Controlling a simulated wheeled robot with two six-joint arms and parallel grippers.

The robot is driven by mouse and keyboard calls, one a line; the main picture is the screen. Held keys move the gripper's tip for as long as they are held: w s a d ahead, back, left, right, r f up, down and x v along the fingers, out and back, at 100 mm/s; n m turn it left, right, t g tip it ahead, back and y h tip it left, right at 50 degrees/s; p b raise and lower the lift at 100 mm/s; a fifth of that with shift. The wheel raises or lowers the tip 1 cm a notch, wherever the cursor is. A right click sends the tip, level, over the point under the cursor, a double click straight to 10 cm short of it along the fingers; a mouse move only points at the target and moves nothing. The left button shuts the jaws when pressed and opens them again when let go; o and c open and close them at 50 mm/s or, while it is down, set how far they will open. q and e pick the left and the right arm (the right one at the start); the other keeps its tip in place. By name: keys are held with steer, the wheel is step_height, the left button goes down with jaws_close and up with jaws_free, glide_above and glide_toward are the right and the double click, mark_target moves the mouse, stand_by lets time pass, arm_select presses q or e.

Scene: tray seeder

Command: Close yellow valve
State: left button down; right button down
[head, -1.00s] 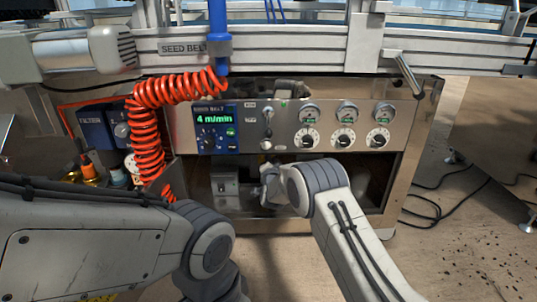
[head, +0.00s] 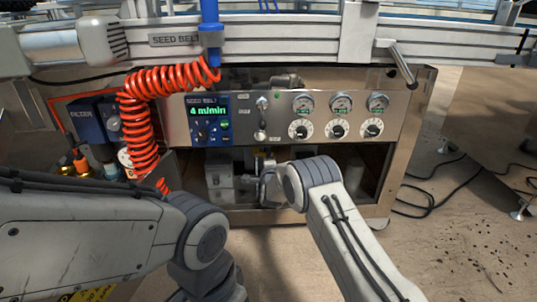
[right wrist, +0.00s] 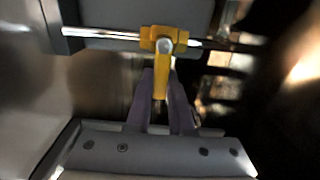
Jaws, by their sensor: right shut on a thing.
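The yellow valve (right wrist: 160,38) sits on a thin bright metal pipe (right wrist: 105,34) in the right wrist view. Its yellow lever points down in that picture, across the line of the pipe. My right gripper (right wrist: 161,87) is shut on the lever, with one dark finger on each side of its lower end. In the head view my right arm reaches into the open bay under the control panel (head: 388,108), and its wrist hides the valve. My left arm shows at the lower left of the head view, but its gripper is out of view.
A coiled red hose (head: 137,115) hangs left of the panel, near a blue filter unit (head: 83,116). A grey box (head: 219,177) stands in the bay beside my right wrist. Black cables (head: 430,200) lie on the floor at the right, which is otherwise mostly open.

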steer(key=shift+f, duration=0.2)
stand_by(0.3)
steer(key=c, duration=0.8)
jaws_free()
steer(key=shift+r, duration=0.1)
steer(key=shift+s, duration=0.1)
steer(key=s+p, duration=0.6)
steer(key=s, duration=0.4)
steer(key=shift+s+p, duration=0.2)
steer(key=shift+p, duration=0.1)
